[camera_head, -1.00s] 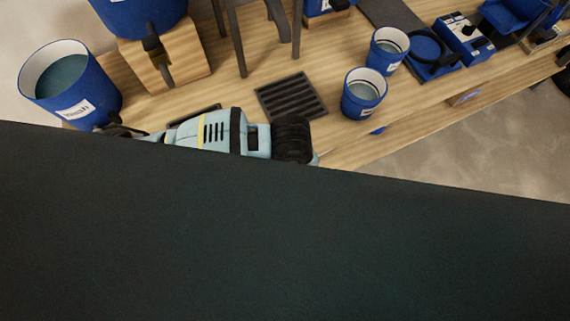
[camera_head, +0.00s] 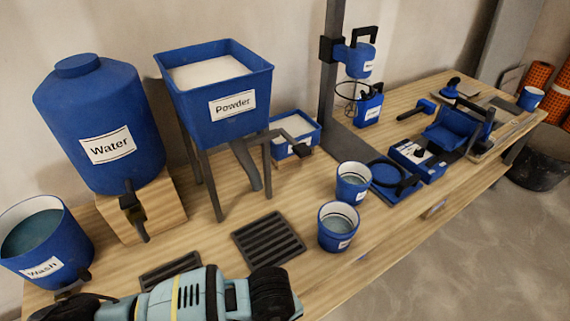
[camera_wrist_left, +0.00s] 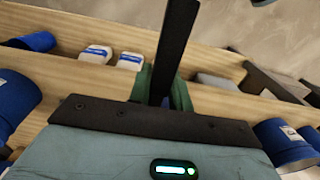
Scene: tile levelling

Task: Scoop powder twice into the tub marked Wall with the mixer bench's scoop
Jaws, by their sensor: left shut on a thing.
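The powder hopper (camera_head: 215,110), a blue bin marked Powder on dark legs, stands at the back of the bench in the head view. Beside it a small blue tray (camera_head: 312,132) holds white powder. A dark handle (camera_head: 297,147), perhaps the scoop's, slants over its front edge. Two small blue tubs, a rear one (camera_head: 367,190) and a front one (camera_head: 326,239), stand to the right; their labels are too small to read. My left gripper (camera_wrist_left: 163,92) shows in the left wrist view, shut on a long dark bar (camera_wrist_left: 178,40) whose far end is cut off. My right gripper is not in view.
The Water tank (camera_head: 85,100) on a wooden block and the Wash bucket (camera_head: 60,245) stand at the left. A slotted dark grate (camera_head: 268,240) lies mid-bench. A mixer stand (camera_head: 329,75) rises behind the tubs.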

